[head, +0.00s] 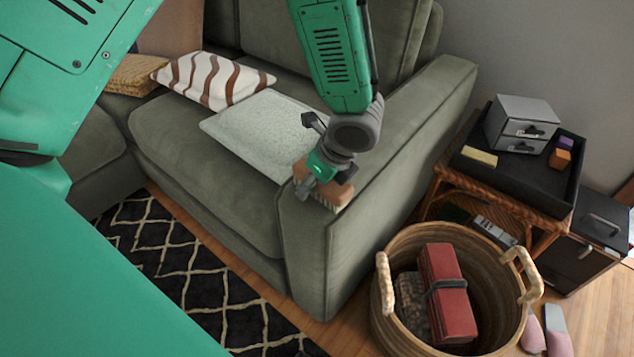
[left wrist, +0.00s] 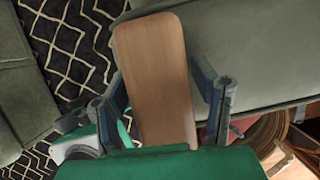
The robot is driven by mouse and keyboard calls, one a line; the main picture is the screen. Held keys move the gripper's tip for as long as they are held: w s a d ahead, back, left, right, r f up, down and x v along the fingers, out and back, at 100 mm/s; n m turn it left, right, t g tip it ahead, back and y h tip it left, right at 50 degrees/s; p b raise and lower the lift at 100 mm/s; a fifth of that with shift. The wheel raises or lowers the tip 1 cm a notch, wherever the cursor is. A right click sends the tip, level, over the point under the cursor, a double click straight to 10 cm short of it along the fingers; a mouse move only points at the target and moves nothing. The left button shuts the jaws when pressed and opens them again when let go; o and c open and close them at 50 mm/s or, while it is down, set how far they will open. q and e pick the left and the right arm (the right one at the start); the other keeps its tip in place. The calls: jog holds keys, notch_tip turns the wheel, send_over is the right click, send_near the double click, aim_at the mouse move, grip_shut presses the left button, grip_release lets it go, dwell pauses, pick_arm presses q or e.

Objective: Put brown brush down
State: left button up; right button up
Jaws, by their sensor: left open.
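The brown brush (head: 341,191) is at the front end of the sofa's right armrest (head: 390,190), with its pale bristles facing down. It appears to rest on the armrest. In the left wrist view its flat wooden back (left wrist: 158,75) fills the middle. My left gripper (head: 322,178) is over the brush, with its jaws open. One finger shows on each side of the brush in the wrist view, with a visible gap on the right. The gripper partly hides the brush in the head view. My right gripper is not in view.
A wicker basket (head: 385,322) holding a red case (head: 447,290) stands on the floor right of the armrest. A side table with a black tray (head: 555,187) and small grey drawers (head: 520,122) is farther right. A pale cushion (head: 255,135) lies on the seat.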

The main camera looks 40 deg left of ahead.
pick_arm(q)
jog(key=shift+r+b, duration=0.2)
jog(key=shift+b, duration=0.1)
jog(key=p+v, duration=0.1)
jog(key=v, duration=0.1)
jog(key=p+v, duration=0.1)
jog(key=v, duration=0.1)
jog(key=p+v, duration=0.2)
jog(key=shift+a+r, duration=0.2)
jog(key=shift+r, duration=0.3)
jog(key=p+v, duration=0.2)
jog(key=v, duration=0.5)
jog(key=shift+d, duration=0.2)
